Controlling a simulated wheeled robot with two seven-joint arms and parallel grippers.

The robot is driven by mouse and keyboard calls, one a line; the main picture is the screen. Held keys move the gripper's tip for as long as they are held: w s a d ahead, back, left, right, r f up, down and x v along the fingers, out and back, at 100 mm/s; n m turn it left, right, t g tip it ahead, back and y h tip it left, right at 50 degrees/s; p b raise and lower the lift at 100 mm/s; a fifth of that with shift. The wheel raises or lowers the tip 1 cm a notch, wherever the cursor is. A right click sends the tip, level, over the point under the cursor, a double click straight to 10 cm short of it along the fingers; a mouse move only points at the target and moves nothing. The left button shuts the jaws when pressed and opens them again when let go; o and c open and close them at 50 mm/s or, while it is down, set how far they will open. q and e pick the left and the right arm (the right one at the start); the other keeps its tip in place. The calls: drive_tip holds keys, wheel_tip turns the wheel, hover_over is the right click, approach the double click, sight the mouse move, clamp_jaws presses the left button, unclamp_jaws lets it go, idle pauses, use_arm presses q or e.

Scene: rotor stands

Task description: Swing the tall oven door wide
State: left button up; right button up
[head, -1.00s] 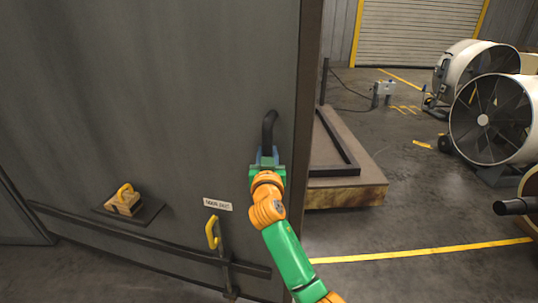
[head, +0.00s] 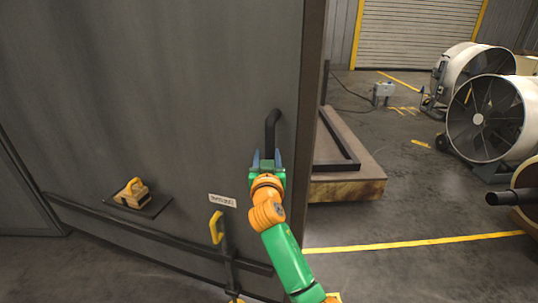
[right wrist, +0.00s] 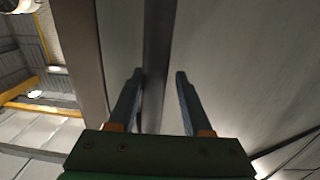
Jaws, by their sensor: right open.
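The tall oven door (head: 170,90) is a large dark grey panel filling the left and middle of the head view. A black curved bar handle (head: 272,128) is near its right edge. My right gripper (head: 267,158) is open at the lower end of this handle, with its fingers pointing up. In the right wrist view the dark handle bar (right wrist: 157,60) runs between the two spread fingers (right wrist: 156,75), with gaps on both sides. My left gripper is not in view.
A yellow latch handle (head: 216,227) and a small label (head: 222,200) are low on the door. A low platform (head: 345,188) stands behind the door edge. Large fans (head: 487,118) stand at right; floor between is clear.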

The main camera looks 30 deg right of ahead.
drive_tip(key=shift+a+r, duration=0.1)
drive_tip(key=shift+r, duration=0.05)
drive_tip(key=shift+d, duration=0.2)
drive_tip(key=b+v, duration=0.1)
drive_tip(key=v, duration=0.6)
drive_tip(key=shift+a, duration=0.1)
